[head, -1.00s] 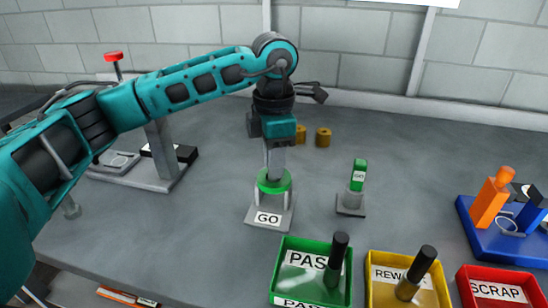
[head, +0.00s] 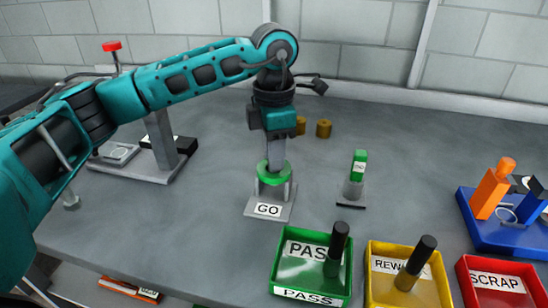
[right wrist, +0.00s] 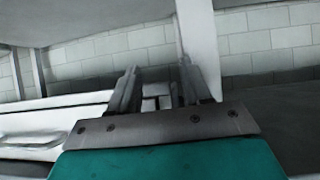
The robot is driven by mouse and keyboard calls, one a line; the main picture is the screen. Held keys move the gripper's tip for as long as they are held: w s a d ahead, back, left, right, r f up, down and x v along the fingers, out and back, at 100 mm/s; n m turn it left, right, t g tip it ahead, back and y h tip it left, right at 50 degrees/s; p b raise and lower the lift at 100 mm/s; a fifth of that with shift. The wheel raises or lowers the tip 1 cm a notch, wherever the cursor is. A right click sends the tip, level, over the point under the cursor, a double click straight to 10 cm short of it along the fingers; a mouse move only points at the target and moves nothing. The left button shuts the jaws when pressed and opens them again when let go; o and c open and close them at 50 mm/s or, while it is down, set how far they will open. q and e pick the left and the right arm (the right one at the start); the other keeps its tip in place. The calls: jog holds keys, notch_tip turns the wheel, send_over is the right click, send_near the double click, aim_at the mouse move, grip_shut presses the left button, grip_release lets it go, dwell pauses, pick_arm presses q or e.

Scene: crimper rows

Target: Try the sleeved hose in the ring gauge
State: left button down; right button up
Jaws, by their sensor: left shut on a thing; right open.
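My left gripper (head: 274,152) points down over the grey stand (head: 256,209) labelled GO. It is shut on the green ring (head: 272,174) of the gauge, which looks slightly tilted at the top of the stand. I cannot tell whether the ring still touches it. A black hose-like piece (head: 337,242) stands in the green PASS bin (head: 282,262). Another black piece with a tan lower end (head: 421,258) stands in the yellow REWORK bin (head: 386,247). I cannot tell which is the sleeved hose. My right gripper (right wrist: 155,85) is open and empty in the right wrist view.
A green-topped gauge (head: 359,168) stands right of the ring stand. A red SCRAP bin (head: 470,274) is front right, below a blue base (head: 478,215) with an orange part. A red-knobbed press (head: 160,140) stands left.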

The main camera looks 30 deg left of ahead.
pick_arm(q)
jog(key=shift+r, duration=0.4)
jog(key=shift+r+p, duration=0.65)
jog(key=shift+p, duration=0.05)
jog(key=shift+r+p, duration=0.6)
jog(key=shift+r, duration=0.25)
jog(key=shift+r+p, duration=1.85)
jog(key=shift+r, duration=0.8)
